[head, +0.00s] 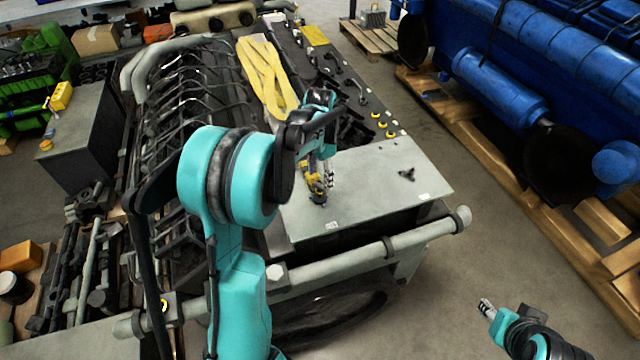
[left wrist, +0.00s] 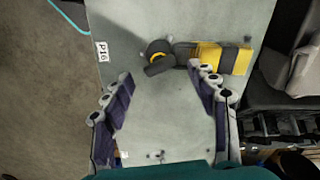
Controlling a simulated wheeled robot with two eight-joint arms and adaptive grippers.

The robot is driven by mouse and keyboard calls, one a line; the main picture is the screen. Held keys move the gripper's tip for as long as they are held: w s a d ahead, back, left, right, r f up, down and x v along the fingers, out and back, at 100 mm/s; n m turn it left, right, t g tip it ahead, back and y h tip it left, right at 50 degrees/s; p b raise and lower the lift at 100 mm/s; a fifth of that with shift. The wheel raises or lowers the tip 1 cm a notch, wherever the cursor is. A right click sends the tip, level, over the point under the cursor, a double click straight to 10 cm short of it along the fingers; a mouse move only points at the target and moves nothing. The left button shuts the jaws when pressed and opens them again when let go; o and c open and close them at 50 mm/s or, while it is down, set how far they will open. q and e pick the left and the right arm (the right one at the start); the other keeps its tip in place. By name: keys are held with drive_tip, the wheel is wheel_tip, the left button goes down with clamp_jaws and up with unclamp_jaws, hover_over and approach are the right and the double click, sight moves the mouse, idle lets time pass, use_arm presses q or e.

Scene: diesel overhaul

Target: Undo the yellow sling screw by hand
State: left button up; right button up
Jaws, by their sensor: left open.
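The yellow sling screw shows in the left wrist view as a dark knob with a yellow ring (left wrist: 158,52), on the grey plate (left wrist: 150,110). A yellow block with a black band (left wrist: 220,58) lies beside it. In the head view the yellow part (head: 311,182) sits on the plate, partly hidden by my left gripper (head: 322,172). My left gripper is open, its two fingers (left wrist: 160,76) spread apart below the knob in the left wrist view, with nothing between them. My right gripper (head: 487,307) is over the floor at the lower right, away from the plate.
A three-lobed black part (head: 407,174) lies on the plate's right side. A yellow sling (head: 262,75) lies on the engine behind. A pale rail (head: 370,252) runs along the front. A blue engine (head: 540,60) stands right, across open floor.

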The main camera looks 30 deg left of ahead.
sight(320, 185)
use_arm(q)
drive_tip(key=m+p, duration=0.1)
drive_tip(key=m, duration=0.4)
drive_tip(key=shift+r, duration=0.1)
drive_tip(key=m, duration=0.3)
drive_tip(key=shift+f+m+b, duration=0.25)
drive_tip(key=shift+m+b, duration=0.05)
drive_tip(key=shift+b, duration=0.1)
drive_tip(key=m+b, duration=0.1)
drive_tip(key=m, duration=0.4)
drive_tip(key=shift+f+m+b, duration=0.2)
drive_tip(key=shift+m+b, duration=0.2)
drive_tip(key=shift+m, duration=0.3)
wheel_tip(320, 185, down, 4)
drive_tip(key=b, duration=0.3)
drive_tip(key=shift+f, duration=0.2)
